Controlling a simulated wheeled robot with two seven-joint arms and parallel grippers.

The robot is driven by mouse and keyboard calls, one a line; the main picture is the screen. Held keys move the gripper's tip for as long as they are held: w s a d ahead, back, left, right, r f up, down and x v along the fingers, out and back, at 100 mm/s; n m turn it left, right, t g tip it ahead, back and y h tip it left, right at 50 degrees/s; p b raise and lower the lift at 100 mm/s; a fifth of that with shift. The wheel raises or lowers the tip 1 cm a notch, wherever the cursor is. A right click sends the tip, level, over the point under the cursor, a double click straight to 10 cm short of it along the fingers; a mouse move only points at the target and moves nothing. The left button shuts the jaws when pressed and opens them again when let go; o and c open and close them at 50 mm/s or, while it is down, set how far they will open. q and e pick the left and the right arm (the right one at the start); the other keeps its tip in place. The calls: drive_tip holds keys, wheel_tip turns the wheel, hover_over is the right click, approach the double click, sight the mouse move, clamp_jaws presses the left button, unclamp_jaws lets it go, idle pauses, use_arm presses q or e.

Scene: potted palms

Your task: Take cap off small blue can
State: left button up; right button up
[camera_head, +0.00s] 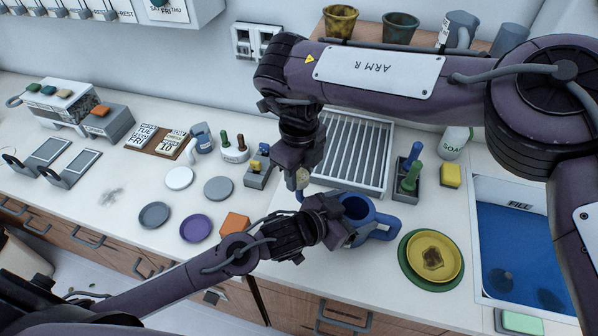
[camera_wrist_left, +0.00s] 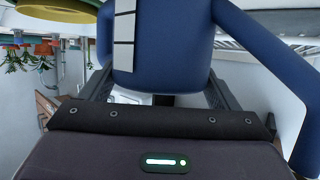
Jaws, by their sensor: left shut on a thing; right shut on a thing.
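The small blue can (camera_head: 382,226) is a dark blue vessel with an open top and a loop handle, above the front of the counter. My left gripper (camera_head: 342,222) is shut on its body. In the left wrist view the blue can (camera_wrist_left: 165,45) fills the space between the fingers (camera_wrist_left: 160,92) and bears a white marked strip. My right gripper (camera_head: 300,176) is shut on a small beige piece (camera_head: 302,181), apparently the cap, left of the can. A bit of blue shows just below this piece; I cannot tell whether they touch.
A yellow plate (camera_head: 452,246) with a brown patch lies on a green plate (camera_head: 408,272) to the right. A blue water basin (camera_head: 520,250) is beyond. A ribbed drying rack (camera_head: 365,150) stands behind. An orange block (camera_head: 236,223) and several round discs lie left.

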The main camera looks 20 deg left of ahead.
sight(299, 175)
drive_tip(key=shift+r, duration=2.05)
use_arm(q)
drive_tip(key=o, duration=1.8)
